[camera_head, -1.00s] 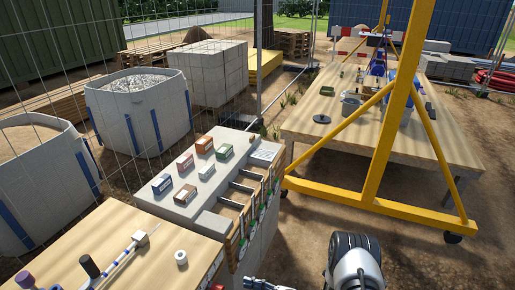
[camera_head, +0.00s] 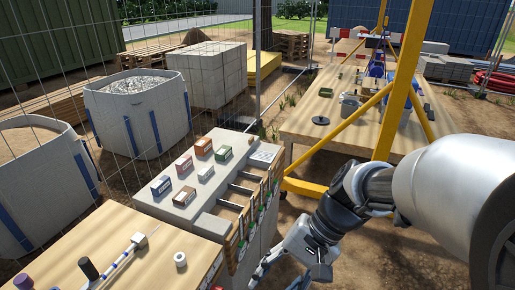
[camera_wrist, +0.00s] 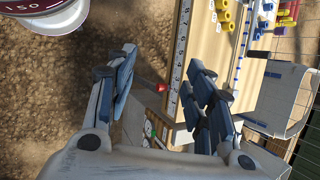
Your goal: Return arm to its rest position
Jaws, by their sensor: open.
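My gripper (camera_head: 291,277) is at the bottom of the head view, low beside the front of the grey block bench (camera_head: 210,222). My arm reaches in from the right edge, and the gripper points down and to the left. In the wrist view my gripper (camera_wrist: 162,62) has its two dark blue fingers spread apart, with nothing held between them. Brown ground and the marked edge of a wooden worktop (camera_wrist: 205,55) show beyond the fingers. No rest position is marked in either view.
Several small boxes (camera_head: 204,146) stand on the grey bench. A wooden worktop (camera_head: 120,235) is at lower left. A wooden table (camera_head: 310,120) and a yellow frame (camera_head: 408,75) stand behind my arm. A bulk bag (camera_head: 140,108) is at left. Bare ground (camera_head: 480,115) lies right.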

